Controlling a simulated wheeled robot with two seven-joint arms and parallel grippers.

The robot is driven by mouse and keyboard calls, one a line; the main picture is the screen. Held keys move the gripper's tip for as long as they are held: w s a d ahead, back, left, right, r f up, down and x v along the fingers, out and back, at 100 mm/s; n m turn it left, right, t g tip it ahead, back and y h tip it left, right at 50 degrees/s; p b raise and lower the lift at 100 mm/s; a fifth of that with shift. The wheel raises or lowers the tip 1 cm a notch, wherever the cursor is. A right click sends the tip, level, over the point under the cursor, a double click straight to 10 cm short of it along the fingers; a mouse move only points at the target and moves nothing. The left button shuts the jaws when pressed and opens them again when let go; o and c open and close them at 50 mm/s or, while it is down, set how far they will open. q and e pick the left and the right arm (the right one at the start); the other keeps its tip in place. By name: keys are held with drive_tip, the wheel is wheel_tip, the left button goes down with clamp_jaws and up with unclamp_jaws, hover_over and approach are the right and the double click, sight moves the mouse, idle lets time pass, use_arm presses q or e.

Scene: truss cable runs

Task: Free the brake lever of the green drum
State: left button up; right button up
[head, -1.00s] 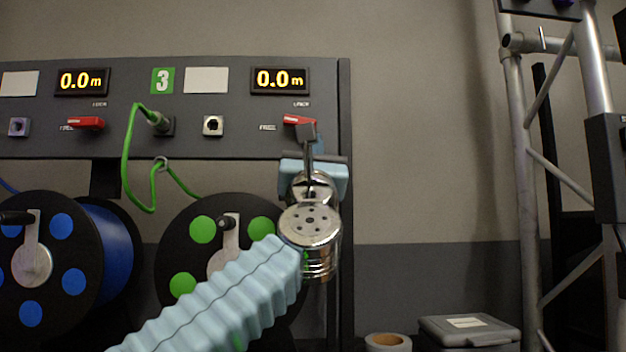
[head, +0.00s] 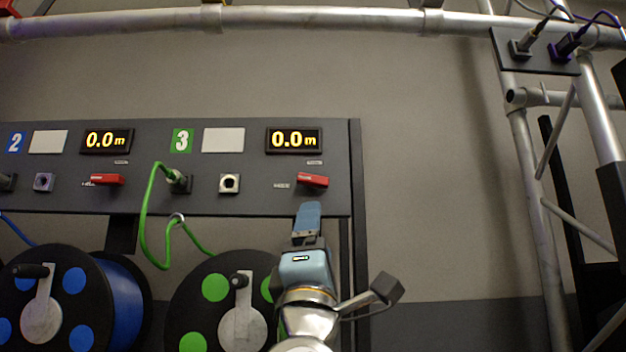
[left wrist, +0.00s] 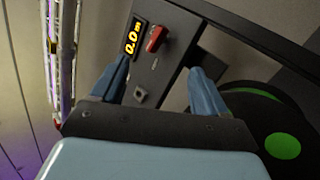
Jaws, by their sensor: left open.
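The green drum (head: 215,287) hangs below the panel, black with green discs and a crank; my left arm covers its right part. It also shows at the right of the left wrist view (left wrist: 283,146). Its red brake lever (head: 312,180) lies nearly level under the right 0.0 m display, between a small label above and one at its left. My left gripper (head: 307,213) is open and empty just below the lever, fingers pointing up at the panel. In the left wrist view the red lever (left wrist: 157,38) stands ahead of the gap between the fingertips (left wrist: 160,68), apart from them. My right gripper is not in view.
A second red lever (head: 107,180) and the blue drum (head: 122,291) are to the left. A green cable (head: 145,225) loops from a panel socket through a ring. A metal truss (head: 535,190) stands at the right. The wall between panel and truss is clear.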

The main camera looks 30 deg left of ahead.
sight(313, 185)
use_arm(q)
drive_tip(key=shift+o, duration=1.1)
drive_tip(key=m+p, duration=0.1)
drive_tip(key=m, duration=0.3)
drive_tip(key=a+r+m+p, duration=0.1)
drive_tip(key=m, duration=0.4)
drive_tip(key=m+p, duration=0.1)
drive_tip(key=m, duration=0.3)
drive_tip(key=shift+s+a+r+m, duration=0.15)
drive_tip(key=shift+a+r+m, duration=0.05)
drive_tip(key=shift+m, duration=0.1)
drive_tip(key=w+a+r+m+p, duration=0.1)
drive_tip(key=w+r+m+p, duration=0.1)
drive_tip(key=w+r+m, duration=0.1)
drive_tip(key=w+a+r+m+h+p, duration=0.1)
drive_tip(key=w+a+r+m+p, duration=0.1)
drive_tip(key=w+r+m, duration=0.1)
drive_tip(key=w+a+r+m+p, duration=0.1)
drive_tip(key=w+r+m+p, duration=0.1)
drive_tip(key=w+r+m, duration=0.1)
drive_tip(key=shift+w+a+r, duration=0.1)
drive_tip(key=shift+a, duration=0.15)
